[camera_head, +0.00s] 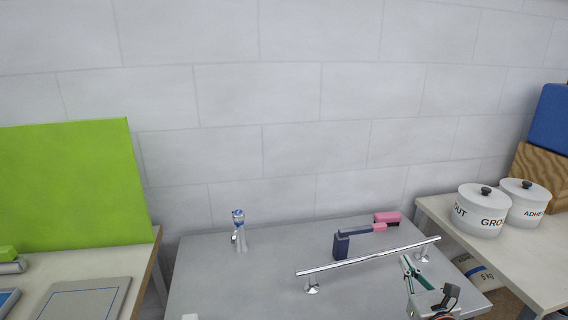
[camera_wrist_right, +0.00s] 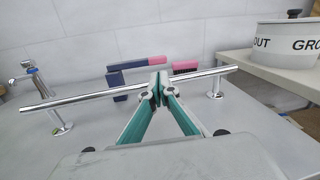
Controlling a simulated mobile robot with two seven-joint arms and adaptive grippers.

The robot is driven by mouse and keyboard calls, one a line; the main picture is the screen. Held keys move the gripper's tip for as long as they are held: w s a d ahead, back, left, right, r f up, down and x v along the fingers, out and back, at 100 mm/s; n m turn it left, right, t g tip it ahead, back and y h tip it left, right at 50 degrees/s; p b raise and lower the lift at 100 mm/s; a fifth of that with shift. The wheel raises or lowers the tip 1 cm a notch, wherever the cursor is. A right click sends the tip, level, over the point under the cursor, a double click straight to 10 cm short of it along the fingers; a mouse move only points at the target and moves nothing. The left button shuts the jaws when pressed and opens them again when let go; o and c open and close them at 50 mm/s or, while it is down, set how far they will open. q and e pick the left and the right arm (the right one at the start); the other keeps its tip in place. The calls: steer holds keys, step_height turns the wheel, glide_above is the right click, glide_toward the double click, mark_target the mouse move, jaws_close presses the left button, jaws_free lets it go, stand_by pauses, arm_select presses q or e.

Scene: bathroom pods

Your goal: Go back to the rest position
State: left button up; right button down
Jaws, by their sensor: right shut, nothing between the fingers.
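My right gripper (camera_head: 405,261) is at the lower right of the head view, above the grey table (camera_head: 230,290) and close to the chrome rail (camera_head: 370,257). The right wrist view shows its green-sided fingers meeting at the tips (camera_wrist_right: 158,92), shut and empty. The rail (camera_wrist_right: 90,98) passes behind the fingertips in that view; whether they touch it I cannot tell. The rail stands on two round-footed posts on the table. My left gripper is not in view.
A navy tool with a pink end (camera_head: 342,246) and a pink brush (camera_head: 387,217) lie behind the rail. A chrome tap (camera_head: 239,235) stands left. White pots (camera_head: 481,210) stand on the right-hand table. A green panel (camera_head: 75,185) stands at left.

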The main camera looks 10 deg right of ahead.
steer(key=s+a+r+n+g+y, duration=0.1)
steer(key=s+a+n+y, duration=0.3)
steer(key=a+n, duration=0.45)
steer(key=s+a+r+n+g+y, duration=0.1)
steer(key=s+a+n+y, duration=0.35)
steer(key=a+n, duration=0.45)
steer(key=s+a+f+n+g, duration=0.45)
steer(key=s+f+n, duration=0.2)
steer(key=n, duration=0.65)
steer(key=s+d+f+n+g+h, duration=0.2)
steer(key=s+d+f+n+h, duration=0.35)
steer(key=n, duration=0.25)
steer(key=s+d+n+g+h, duration=0.35)
steer(key=s+d+h, duration=0.35)
steer(key=d, duration=0.6)
steer(key=w+a+f+m+t+y, duration=0.1)
steer(key=a+f+t+y, duration=0.3)
steer(key=a+f, duration=0.9)
steer(key=a+m+y, duration=0.1)
steer(key=a+y, duration=0.2)
steer(key=shift+w+f+y, duration=0.2)
steer(key=shift+w+y, duration=0.15)
steer(key=shift+y, duration=0.05)
